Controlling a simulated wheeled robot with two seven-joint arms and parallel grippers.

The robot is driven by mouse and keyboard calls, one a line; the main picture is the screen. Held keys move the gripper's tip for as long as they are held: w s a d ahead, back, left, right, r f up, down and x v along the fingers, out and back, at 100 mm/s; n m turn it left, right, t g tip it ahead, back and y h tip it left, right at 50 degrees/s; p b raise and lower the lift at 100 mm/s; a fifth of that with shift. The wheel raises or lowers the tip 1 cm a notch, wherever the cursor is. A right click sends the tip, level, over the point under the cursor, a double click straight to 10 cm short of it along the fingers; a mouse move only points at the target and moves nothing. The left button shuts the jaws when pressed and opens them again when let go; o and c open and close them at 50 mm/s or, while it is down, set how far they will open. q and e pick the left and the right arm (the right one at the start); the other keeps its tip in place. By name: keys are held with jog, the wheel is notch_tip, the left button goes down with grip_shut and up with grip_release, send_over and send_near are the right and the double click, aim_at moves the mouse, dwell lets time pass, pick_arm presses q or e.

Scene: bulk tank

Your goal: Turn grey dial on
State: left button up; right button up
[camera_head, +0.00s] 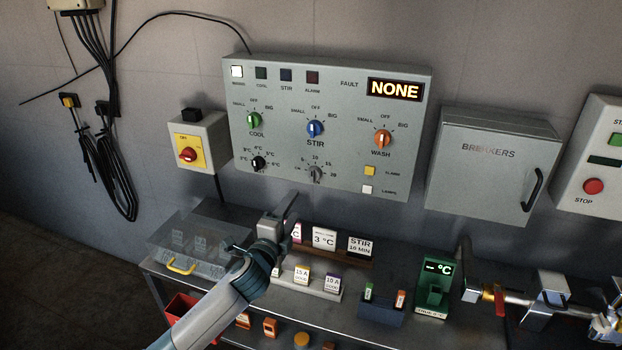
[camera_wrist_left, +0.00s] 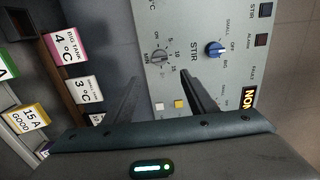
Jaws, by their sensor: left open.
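The grey dial (camera_head: 316,174) sits at the bottom middle of the large grey control panel (camera_head: 345,100), under the STIR label, with a number scale around it. Its pointer setting is too small to read. It also shows in the left wrist view (camera_wrist_left: 158,57), just beyond the fingertips. My left gripper (camera_head: 281,213) is open and empty, below and left of the dial, apart from it. In the wrist view my two fingers (camera_wrist_left: 160,80) point at the panel, with the dial roughly between their lines.
A blue knob (camera_head: 315,128) is right above the grey dial, and a black knob (camera_head: 258,163) is to its left. Label cards (camera_head: 324,238) stand on the bench below. A clear box (camera_head: 190,240) is at left. A BREAKERS cabinet (camera_head: 490,165) is at right.

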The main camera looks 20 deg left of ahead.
aim_at(312, 177)
pick_arm(q)
jog(key=w, duration=0.4)
jog(key=w+p, duration=0.1)
jog(key=w, duration=0.4)
jog(key=w+p, duration=0.1)
jog(key=w, duration=0.4)
jog(key=shift+w+d, duration=0.15)
jog(key=shift+d, duration=0.1)
jog(key=shift+w, duration=0.7)
jog(key=c, duration=1)
